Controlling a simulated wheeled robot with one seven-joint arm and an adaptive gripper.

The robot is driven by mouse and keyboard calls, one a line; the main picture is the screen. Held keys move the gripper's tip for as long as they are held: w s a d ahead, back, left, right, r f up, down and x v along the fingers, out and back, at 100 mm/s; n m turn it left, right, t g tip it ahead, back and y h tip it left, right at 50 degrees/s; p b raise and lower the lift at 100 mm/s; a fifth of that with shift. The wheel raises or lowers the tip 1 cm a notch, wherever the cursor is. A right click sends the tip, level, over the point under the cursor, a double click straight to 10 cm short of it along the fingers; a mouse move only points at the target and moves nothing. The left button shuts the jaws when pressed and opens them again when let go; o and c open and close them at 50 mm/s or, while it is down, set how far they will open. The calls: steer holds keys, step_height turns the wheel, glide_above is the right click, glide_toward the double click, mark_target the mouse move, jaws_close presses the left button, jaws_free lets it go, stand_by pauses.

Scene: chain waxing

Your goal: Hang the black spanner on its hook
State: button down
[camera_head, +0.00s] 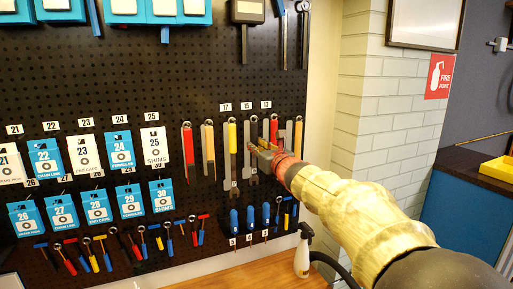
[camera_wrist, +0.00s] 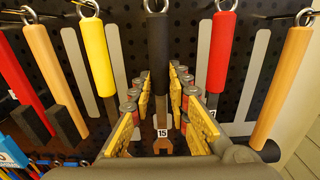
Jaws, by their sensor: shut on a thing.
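The black spanner (camera_wrist: 158,50) hangs upright in the middle of the wrist view, black handle up and open metal jaw down, near a label marked 15. Its top end meets a hook at the upper picture edge; I cannot tell how fully its ring sits on the hook (camera_wrist: 155,5). My gripper (camera_wrist: 163,92) is shut on the spanner, with yellow finger pads on either side of it. In the head view my gripper (camera_head: 263,152) is at the pegboard, under the 15 and 13 labels, and hides much of the spanner.
A yellow-handled tool (camera_wrist: 98,55) hangs close on the left and a red-handled one (camera_wrist: 222,45) close on the right. Wooden-handled tools hang farther out. Blue-handled tools (camera_head: 250,218) hang below on the pegboard (camera_head: 160,100). A white spray bottle (camera_head: 303,255) stands on the bench.

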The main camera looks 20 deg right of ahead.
steer(key=c, duration=1.6)
jaws_free()
steer(key=shift+c, duration=0.2)
steer(key=shift+s, duration=0.1)
steer(key=shift+s+b, duration=0.5)
steer(key=shift+s, duration=3.95)
